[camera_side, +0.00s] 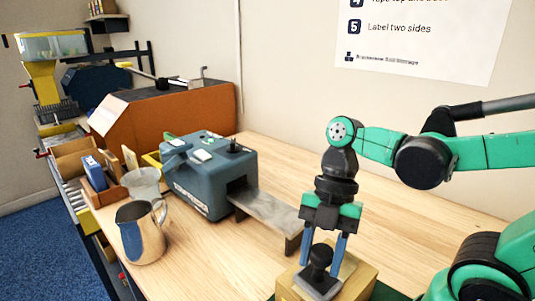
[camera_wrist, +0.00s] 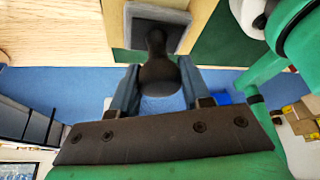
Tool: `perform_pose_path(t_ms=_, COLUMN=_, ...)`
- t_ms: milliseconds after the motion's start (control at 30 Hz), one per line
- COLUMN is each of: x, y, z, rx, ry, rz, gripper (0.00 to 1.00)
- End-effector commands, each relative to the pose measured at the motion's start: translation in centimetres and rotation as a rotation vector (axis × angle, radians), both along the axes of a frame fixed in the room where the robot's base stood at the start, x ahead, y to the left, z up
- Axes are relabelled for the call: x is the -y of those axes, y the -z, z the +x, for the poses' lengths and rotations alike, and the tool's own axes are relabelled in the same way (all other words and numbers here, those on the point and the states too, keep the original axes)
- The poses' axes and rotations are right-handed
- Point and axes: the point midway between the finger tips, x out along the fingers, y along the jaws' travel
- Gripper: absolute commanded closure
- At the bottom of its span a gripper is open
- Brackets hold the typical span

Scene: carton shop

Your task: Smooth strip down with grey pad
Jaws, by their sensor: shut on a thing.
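My gripper (camera_side: 320,250) is shut on the dark knob of the grey pad (camera_side: 317,285). In the wrist view the knob sits between the two blue fingers of my gripper (camera_wrist: 158,75), and the square pad (camera_wrist: 180,28) shows beyond it. The pad is at the top of a tan carton (camera_side: 358,280), at the side view's bottom edge; the carton also shows in the wrist view (camera_wrist: 115,22). The pad looks flat on the carton, but I cannot tell whether it presses. I cannot make out a strip; it may be hidden under the pad.
A green mat (camera_wrist: 228,42) lies beside the carton. Left of it stand a blue-grey machine (camera_side: 212,175) with a grey outfeed plate (camera_side: 265,208), a metal pitcher (camera_side: 140,235) and a clear measuring cup (camera_side: 143,183). The wooden table (camera_side: 285,165) is bare behind my gripper.

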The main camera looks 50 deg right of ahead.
Motion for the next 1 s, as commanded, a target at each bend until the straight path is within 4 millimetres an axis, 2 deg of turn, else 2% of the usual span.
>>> perform_pose_path(t_ms=533, x=0.7, y=-0.1, z=-0.1, rx=0.0, ry=0.0, rz=0.001, gripper=1.0)
perform_pose_path(t_ms=1000, x=2.5, y=0.1, z=-0.3, rx=-0.001, ry=0.001, rz=0.0, gripper=1.0)
